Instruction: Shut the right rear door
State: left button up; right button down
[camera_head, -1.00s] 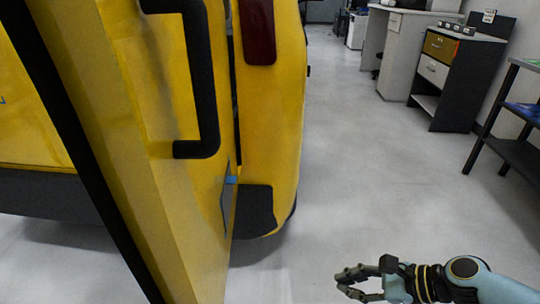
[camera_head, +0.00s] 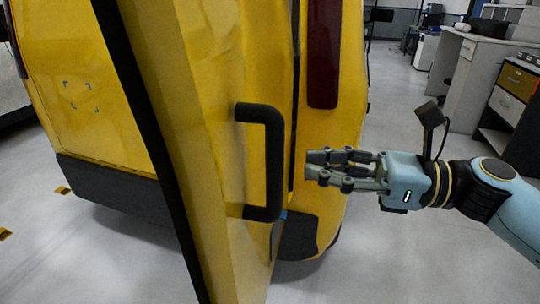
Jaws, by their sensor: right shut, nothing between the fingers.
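The right rear door (camera_head: 195,110) of a yellow van stands open, its edge with a black seal facing me. A black grab handle (camera_head: 270,160) is fixed on the door's right-hand face. My right gripper (camera_head: 312,165) is shut and empty, just right of the handle, fingers pointing left towards it. A gap seems to show between the fingertips and the handle, though I cannot tell the depth. My left gripper is out of view.
The van's yellow body with a dark red tail light (camera_head: 323,55) and black bumper (camera_head: 105,190) lies behind the door. A desk (camera_head: 480,60) and a drawer cabinet (camera_head: 508,105) stand at the right. Grey floor between is clear.

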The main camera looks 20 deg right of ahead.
aim_at(252, 160)
jog(key=p+x, duration=0.1)
jog(key=x, duration=0.5)
jog(key=shift+a+r, duration=0.1)
jog(key=shift+w+a, duration=0.25)
jog(key=shift+a, duration=0.25)
jog(key=shift+w+p, duration=0.1)
jog(key=shift+p, duration=0.2)
